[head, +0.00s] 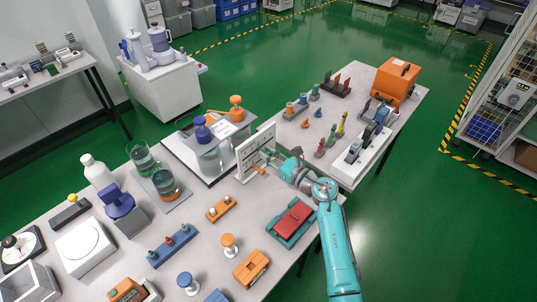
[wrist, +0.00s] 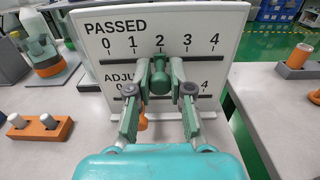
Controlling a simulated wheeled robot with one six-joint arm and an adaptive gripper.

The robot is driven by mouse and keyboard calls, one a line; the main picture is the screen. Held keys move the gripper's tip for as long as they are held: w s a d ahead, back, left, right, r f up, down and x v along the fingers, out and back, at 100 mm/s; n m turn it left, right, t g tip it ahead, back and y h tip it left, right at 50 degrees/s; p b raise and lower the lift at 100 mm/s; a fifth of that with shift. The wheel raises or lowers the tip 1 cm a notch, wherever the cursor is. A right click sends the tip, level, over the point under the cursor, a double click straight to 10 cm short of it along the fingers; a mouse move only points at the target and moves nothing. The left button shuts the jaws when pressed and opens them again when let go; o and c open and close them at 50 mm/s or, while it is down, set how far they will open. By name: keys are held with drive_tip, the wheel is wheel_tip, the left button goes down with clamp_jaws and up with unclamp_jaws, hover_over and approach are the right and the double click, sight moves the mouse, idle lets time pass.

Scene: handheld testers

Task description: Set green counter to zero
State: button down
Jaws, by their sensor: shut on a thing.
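A white counter board (wrist: 85,40) stands upright on the table and also shows in the head view (head: 243,150). Its upper row reads PASSED with 0 to 4; its lower row, beginning ADJU, is partly hidden by my gripper. The green counter (wrist: 160,82) is on the upper row's slot, below the 2. My gripper (wrist: 160,78) is shut on the green counter, a finger on each side. In the head view my gripper (head: 271,158) reaches the board's face from the right. An orange counter (wrist: 141,123) shows low on the board, partly behind the left finger.
An orange block with white-topped pegs (wrist: 40,127) lies left of the board. A beaker with a blue lid (head: 208,140) stands close behind it. A red-and-teal tester (head: 292,220) lies near the table edge. The right table (head: 345,170) holds several small testers and an orange case (head: 395,82).

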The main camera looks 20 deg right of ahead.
drive_tip(key=s+a, duration=0.2)
drive_tip(key=a, duration=0.1)
drive_tip(key=s+a, duration=0.1)
drive_tip(key=a, duration=0.1)
drive_tip(key=shift+s+a, duration=0.1)
drive_tip(key=shift+a, duration=0.15)
drive_tip(key=c, duration=1)
unclamp_jaws()
drive_tip(key=shift+c, duration=0.2)
drive_tip(key=v, duration=1.2)
drive_tip(key=shift+s, duration=0.1)
